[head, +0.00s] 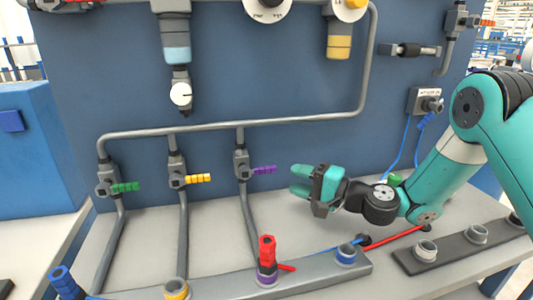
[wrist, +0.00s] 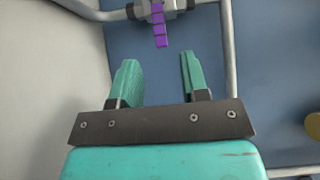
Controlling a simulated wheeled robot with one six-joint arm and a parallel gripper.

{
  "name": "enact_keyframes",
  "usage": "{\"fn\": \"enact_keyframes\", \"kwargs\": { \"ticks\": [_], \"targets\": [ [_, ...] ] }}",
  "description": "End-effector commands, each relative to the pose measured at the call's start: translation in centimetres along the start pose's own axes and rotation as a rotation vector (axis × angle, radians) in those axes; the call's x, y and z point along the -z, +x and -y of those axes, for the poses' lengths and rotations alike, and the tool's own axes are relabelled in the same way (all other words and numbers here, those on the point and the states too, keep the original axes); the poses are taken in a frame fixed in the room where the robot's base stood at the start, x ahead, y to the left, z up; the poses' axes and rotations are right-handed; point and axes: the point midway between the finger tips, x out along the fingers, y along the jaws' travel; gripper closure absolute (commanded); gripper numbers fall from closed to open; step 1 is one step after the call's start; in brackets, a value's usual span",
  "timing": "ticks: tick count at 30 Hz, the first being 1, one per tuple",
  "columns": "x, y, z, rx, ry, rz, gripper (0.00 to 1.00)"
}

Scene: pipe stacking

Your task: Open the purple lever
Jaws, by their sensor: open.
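The purple lever (head: 264,170) sticks out to the right from a grey valve (head: 242,165) on the pipe in front of the blue panel. In the wrist view the purple lever (wrist: 159,28) shows at the top centre, beyond the fingertips. My gripper (head: 305,183) is just to the right of the lever and a little lower in the head view, apart from it. In the wrist view my gripper (wrist: 158,75) has its two teal fingers spread apart with nothing between them.
A green lever (head: 125,187) and a yellow lever (head: 198,179) sit on valves to the left. A red fitting (head: 267,250) stands on the front rail (head: 220,287). A dark rail with sockets (head: 448,254) lies at the right. A grey pipe (head: 320,121) runs above my gripper.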

Motion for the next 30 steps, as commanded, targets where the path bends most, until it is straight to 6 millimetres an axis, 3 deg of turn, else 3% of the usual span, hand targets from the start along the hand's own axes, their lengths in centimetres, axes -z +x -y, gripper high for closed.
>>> {"fn": "enact_keyframes", "kwargs": {
  "ticks": [6, 12, 25, 30],
  "targets": [
    [-0.1, 5.0, 0.1, 0.000, -0.003, 0.004, 0.58],
    [-0.1, 7.9, 0.1, 0.001, -0.002, 0.003, 0.58],
    [0.0, 8.9, -0.1, 0.000, 0.001, 0.000, 0.58],
    [0.0, 8.9, 0.0, 0.000, 0.000, 0.000, 0.95]
  ]
}}
